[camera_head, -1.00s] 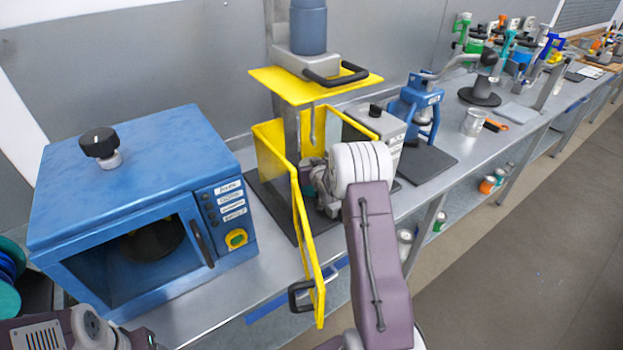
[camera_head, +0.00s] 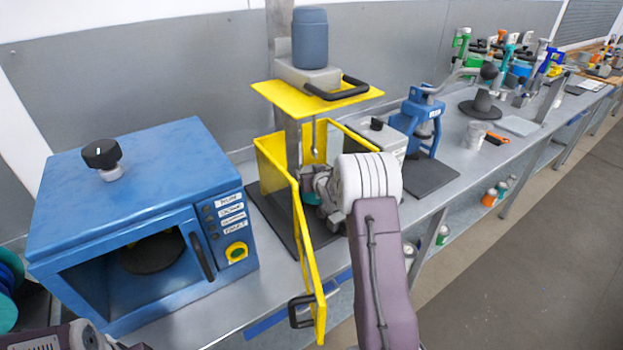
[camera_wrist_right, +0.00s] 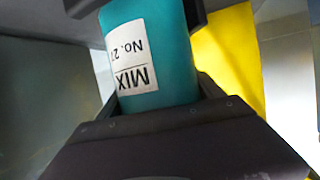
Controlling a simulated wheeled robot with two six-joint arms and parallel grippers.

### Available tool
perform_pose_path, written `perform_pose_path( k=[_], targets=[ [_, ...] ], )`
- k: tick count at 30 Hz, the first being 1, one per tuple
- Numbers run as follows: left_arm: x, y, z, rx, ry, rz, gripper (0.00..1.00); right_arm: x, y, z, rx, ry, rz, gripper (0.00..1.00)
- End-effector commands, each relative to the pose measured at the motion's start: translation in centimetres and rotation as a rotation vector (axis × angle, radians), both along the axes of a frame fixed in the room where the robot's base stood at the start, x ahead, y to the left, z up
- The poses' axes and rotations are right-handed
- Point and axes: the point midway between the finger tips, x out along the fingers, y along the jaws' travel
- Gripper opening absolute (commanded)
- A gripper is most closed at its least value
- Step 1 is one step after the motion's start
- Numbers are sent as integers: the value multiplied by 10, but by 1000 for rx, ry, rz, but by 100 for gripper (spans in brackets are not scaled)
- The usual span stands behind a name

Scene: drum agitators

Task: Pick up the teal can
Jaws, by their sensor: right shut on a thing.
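The teal can (camera_wrist_right: 165,60) fills the middle of the right wrist view, with a white label reading "MIX No. 2" and a further character that is hard to read. My right gripper (camera_wrist_right: 155,95) is shut on it, with dark jaw parts on both sides. In the head view my right gripper (camera_head: 318,186) is inside the yellow-framed machine (camera_head: 308,245), and only a small teal patch of the can (camera_head: 311,197) shows beside it. I cannot tell whether the can touches the machine's base. Of my left arm only a link shows at the bottom left; its gripper is out of view.
The yellow door panel stands open left of my right arm. A yellow shelf (camera_head: 270,92) carrying a grey-blue canister (camera_head: 310,38) is above. A blue oven-like box (camera_head: 130,210) stands left, a blue press (camera_head: 420,120) right. Bench surface (camera_head: 462,160) beyond is partly free.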

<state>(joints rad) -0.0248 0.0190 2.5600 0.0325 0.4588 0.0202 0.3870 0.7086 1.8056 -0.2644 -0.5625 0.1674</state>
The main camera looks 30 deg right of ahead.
Motion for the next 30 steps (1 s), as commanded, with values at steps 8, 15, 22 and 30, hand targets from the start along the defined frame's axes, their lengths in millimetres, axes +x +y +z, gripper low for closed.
perform_pose_path(
  k=[8, 15, 22, 30],
  targets=[
    [0, 0, 0, 0, 0, 0, 64, 1, 0, 36, -3, -5, 1, 14],
    [0, 0, -3, 0, 0, 0, 64, -12, -2, 45, -2, -2, -1, 14],
    [0, 0, -8, 0, 0, 0, 64, -40, -4, 45, -1, -3, -2, 14],
    [0, 0, -13, 0, 0, 0, 64, -85, -8, 45, -1, -3, -3, 14]
  ],
)
